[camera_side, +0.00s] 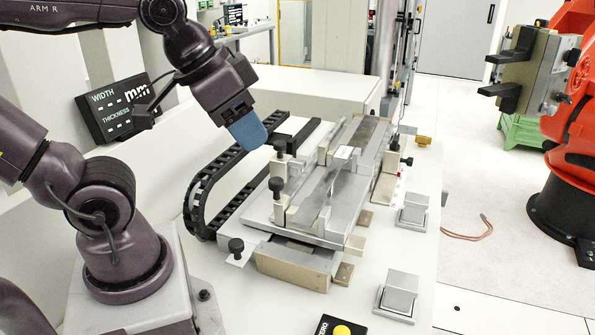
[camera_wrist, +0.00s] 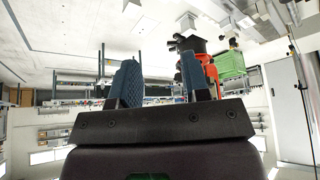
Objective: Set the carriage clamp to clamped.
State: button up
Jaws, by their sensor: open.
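The metal carriage (camera_side: 325,205) sits on its bench in the side view, with a flat strip lying along it. Several black knobs stand around it: an upper knob (camera_side: 280,145), a middle knob (camera_side: 277,186) and a low front-left knob (camera_side: 236,246). I cannot tell which is the carriage clamp or how it is set. My gripper (camera_side: 251,134) has blue fingers and hangs up and left of the upper knob, apart from it. In the wrist view my gripper (camera_wrist: 158,78) is open, with nothing between the fingers. The carriage is not recognisable there.
A black cable chain (camera_side: 205,190) curves along the carriage's left. Two metal blocks (camera_side: 413,208) (camera_side: 398,294) stand on the bench to the right. A width and thickness display (camera_side: 115,105) is behind my arm. An orange robot (camera_side: 572,130) stands far right, beyond open floor.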

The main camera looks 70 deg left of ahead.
jog(key=c, duration=0.3)
jog(key=shift+a+f, duration=0.1)
jog(key=shift+a, duration=0.15)
jog(key=c, duration=0.4)
jog(key=w+a+f+n+g, duration=0.1)
jog(key=a+n, duration=0.2)
jog(key=a, duration=0.1)
jog(key=w+a+f+n+g, duration=0.1)
jog(key=a+f+n, duration=0.1)
jog(key=a+n, duration=0.1)
jog(key=w+a+f+n+g, duration=0.1)
jog(key=a+n, duration=0.1)
jog(key=a, duration=0.3)
jog(key=shift+w+a+f+n+g+h, duration=0.2)
jog(key=shift+w+n+g+h, duration=0.1)
jog(key=shift+w+n+g, duration=0.1)
grip_shut()
jog(key=w+a+f+n+h, duration=0.1)
jog(key=a+f+n+h, duration=0.1)
jog(key=a+n, duration=0.9)
jog(key=shift+w+f+n+g+h, duration=0.2)
jog(key=shift+n+g+h, duration=0.1)
jog(key=shift+n+h, duration=0.5)
